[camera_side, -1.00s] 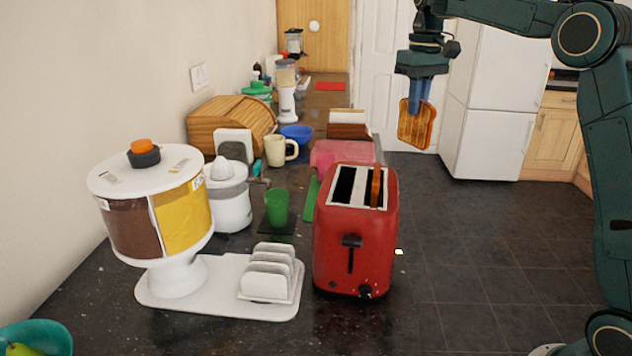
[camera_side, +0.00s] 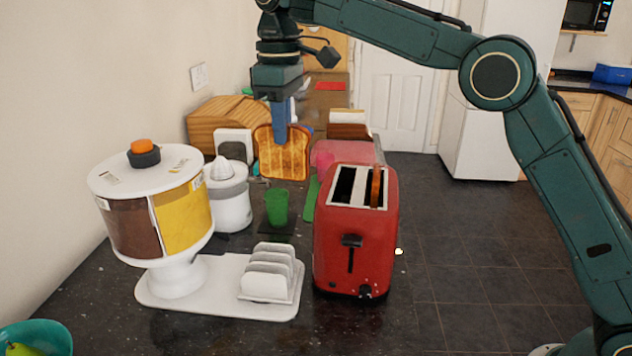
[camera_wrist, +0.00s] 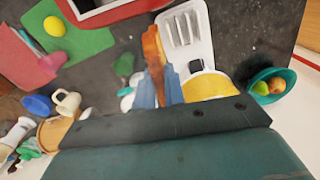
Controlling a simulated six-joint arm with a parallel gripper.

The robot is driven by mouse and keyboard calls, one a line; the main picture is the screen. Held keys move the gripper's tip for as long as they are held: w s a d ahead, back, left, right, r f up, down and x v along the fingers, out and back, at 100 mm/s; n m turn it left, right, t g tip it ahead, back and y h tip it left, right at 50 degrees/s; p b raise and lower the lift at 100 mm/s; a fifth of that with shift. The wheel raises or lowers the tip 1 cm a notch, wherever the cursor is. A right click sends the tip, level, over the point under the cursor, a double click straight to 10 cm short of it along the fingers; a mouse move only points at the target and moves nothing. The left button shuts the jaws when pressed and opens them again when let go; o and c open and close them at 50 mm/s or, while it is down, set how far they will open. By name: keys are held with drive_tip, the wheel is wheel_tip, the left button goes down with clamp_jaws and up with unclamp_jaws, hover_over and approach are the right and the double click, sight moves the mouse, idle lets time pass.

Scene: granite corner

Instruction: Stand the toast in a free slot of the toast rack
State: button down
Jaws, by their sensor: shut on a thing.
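My gripper (camera_side: 280,120) is shut on a slice of toast (camera_side: 284,156), which hangs upright with its broad face toward the side camera. The toast is in the air behind and above the white toast rack (camera_side: 268,275). In the wrist view the toast (camera_wrist: 153,52) shows edge-on between my blue fingers, beside the rack (camera_wrist: 184,30). The rack has several slots between its upright dividers and no toast shows in them. A second slice (camera_side: 376,188) stands in a slot of the red toaster (camera_side: 352,245), right of the rack.
A white drum dispenser (camera_side: 152,215) with brown and yellow panels stands left of the rack on the same white base. A white juicer (camera_side: 228,195) and a green cup (camera_side: 277,207) stand behind the rack. A teal fruit bowl (camera_side: 38,338) sits front left.

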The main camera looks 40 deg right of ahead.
sight(262, 136)
drive_tip(key=shift+n, duration=0.6)
drive_tip(key=a, duration=0.4)
drive_tip(key=shift+s+a+f, duration=0.1)
drive_tip(key=shift+s+a, duration=0.05)
drive_tip(key=shift+s, duration=0.25)
drive_tip(key=shift+a+f, duration=0.1)
drive_tip(key=shift+f, duration=0.1)
wheel_tip(262, 136, down, 8)
drive_tip(key=shift+f, duration=0.3)
wheel_tip(262, 136, down, 9)
drive_tip(key=shift+r, duration=0.15)
idle(0.6)
idle(0.5)
drive_tip(key=c, duration=1.4)
unclamp_jaws()
